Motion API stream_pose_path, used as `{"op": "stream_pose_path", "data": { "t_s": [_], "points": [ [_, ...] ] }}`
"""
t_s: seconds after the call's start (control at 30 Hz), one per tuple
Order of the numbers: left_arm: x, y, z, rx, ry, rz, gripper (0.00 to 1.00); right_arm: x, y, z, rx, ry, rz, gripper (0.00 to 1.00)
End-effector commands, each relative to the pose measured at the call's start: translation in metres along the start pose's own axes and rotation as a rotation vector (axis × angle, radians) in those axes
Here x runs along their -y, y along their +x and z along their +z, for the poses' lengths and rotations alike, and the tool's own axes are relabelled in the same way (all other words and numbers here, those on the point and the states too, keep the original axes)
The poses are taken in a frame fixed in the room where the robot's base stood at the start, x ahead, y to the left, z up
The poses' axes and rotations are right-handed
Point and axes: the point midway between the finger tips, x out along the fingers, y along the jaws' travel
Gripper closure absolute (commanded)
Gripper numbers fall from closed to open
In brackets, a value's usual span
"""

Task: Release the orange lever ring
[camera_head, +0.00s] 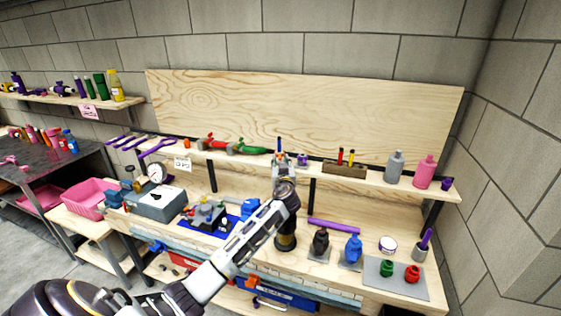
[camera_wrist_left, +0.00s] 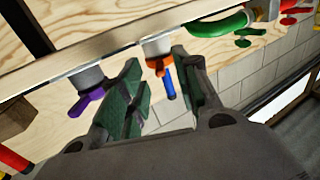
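The orange lever ring (camera_wrist_left: 160,63) sits around a grey-white fitting on the wooden shelf, with a blue stick hanging from it in the left wrist view, which looks turned over. In the head view a small orange spot with a blue tip shows at the shelf (camera_head: 280,146). My left gripper (camera_wrist_left: 160,82) is open, its green-padded fingers on either side of the orange ring and blue stick. A gap shows on the left; I cannot tell whether the right finger touches. A similar purple lever ring (camera_wrist_left: 88,98) is beside the left finger. My right gripper is not in view.
On the shelf are red and green tools (camera_head: 232,147), a wooden holder (camera_head: 345,170), a grey bottle (camera_head: 394,167) and a pink bottle (camera_head: 425,172). The bench below holds a grey gauge box (camera_head: 160,203), dark and blue bottles, and a purple bar (camera_head: 334,226).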

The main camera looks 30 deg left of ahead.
Motion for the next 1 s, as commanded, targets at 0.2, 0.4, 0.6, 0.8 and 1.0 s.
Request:
{"op": "stream_pose_path", "data": {
  "t_s": [0.2, 0.4, 0.6, 0.8, 1.0],
  "points": [
    [0.0003, 0.0095, -0.0001, 0.001, -0.001, -0.001, 0.68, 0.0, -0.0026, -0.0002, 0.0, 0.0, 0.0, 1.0],
    [0.0003, 0.0109, 0.0003, 0.001, -0.001, -0.001, 0.68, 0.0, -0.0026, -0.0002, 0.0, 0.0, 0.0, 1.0],
    [0.0003, 0.0108, 0.0004, 0.001, -0.001, -0.001, 0.73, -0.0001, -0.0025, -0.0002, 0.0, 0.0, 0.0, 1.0],
    [0.0003, 0.0107, 0.0004, 0.001, 0.0, -0.001, 0.99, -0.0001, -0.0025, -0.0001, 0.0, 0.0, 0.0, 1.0],
    [0.0003, 0.0107, 0.0005, 0.001, 0.0, -0.001, 1.0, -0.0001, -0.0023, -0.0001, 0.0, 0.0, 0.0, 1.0]
  ]
}}
